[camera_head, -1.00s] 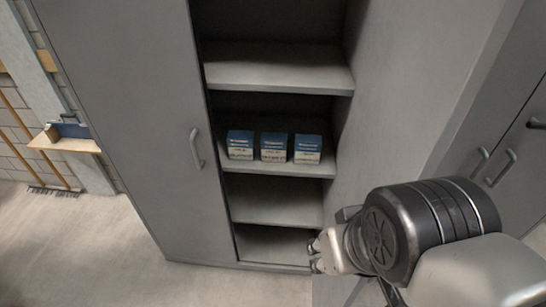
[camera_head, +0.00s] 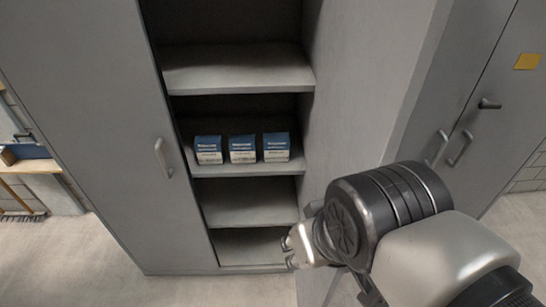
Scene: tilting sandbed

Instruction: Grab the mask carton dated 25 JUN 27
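Three small blue-and-white cartons stand in a row on a middle shelf of the open cabinet: a left carton (camera_head: 208,150), a middle carton (camera_head: 243,149) and a right carton (camera_head: 276,147). Their printing is too small to read, so I cannot tell which bears 25 JUN 27. My gripper (camera_head: 289,252) is at the lower middle, in front of the cabinet's lower right part and apart from the cartons. Its fingers are small and partly hidden by my wrist, and I cannot tell whether they are open.
The cabinet shelf (camera_head: 240,70) above the cartons and the lower shelf (camera_head: 250,207) look empty. A grey door with a handle (camera_head: 163,158) lies left of the opening, and an open door panel (camera_head: 355,90) stands to the right. Pale floor (camera_head: 70,260) is clear at lower left.

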